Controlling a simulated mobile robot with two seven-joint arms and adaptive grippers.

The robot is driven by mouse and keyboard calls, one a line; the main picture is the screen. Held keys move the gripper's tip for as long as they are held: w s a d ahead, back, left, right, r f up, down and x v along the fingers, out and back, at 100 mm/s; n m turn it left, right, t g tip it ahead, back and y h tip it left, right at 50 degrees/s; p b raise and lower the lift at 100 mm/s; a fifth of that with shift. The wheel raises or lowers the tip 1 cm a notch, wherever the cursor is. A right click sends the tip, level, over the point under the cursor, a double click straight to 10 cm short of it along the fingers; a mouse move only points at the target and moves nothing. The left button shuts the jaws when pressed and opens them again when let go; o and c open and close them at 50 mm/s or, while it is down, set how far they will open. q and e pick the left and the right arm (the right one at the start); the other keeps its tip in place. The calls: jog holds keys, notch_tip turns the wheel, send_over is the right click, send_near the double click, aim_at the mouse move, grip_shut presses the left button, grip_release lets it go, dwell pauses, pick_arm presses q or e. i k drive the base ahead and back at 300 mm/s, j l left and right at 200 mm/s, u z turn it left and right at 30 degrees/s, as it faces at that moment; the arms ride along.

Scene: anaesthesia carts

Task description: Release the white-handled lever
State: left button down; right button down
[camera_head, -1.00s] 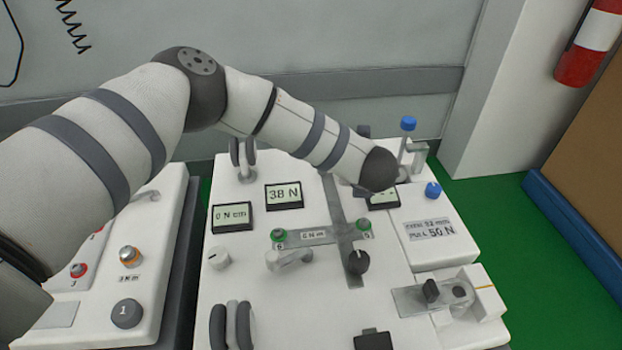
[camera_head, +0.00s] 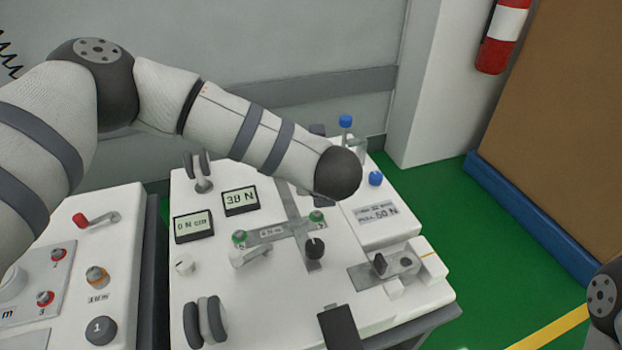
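A lever with a pale, whitish handle (camera_head: 250,256) sits on the white cart panel (camera_head: 250,310), below the metal strip with two green-ringed knobs (camera_head: 240,237). Nothing touches it in this view. My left arm reaches in from the left and ends in a dark round wrist above the panel's back right. The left gripper is hidden beyond this wrist.
A black knob (camera_head: 315,247) stands right of the lever. A metal slide with a white block (camera_head: 426,259) is at the panel's right. Displays (camera_head: 240,200) read about 38 N and 0 N cm. Another cart (camera_head: 125,260) stands left. Green floor lies right.

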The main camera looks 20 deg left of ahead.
aim_at(235, 257)
jog(key=k+l, duration=0.7)
jog(key=k, duration=0.2)
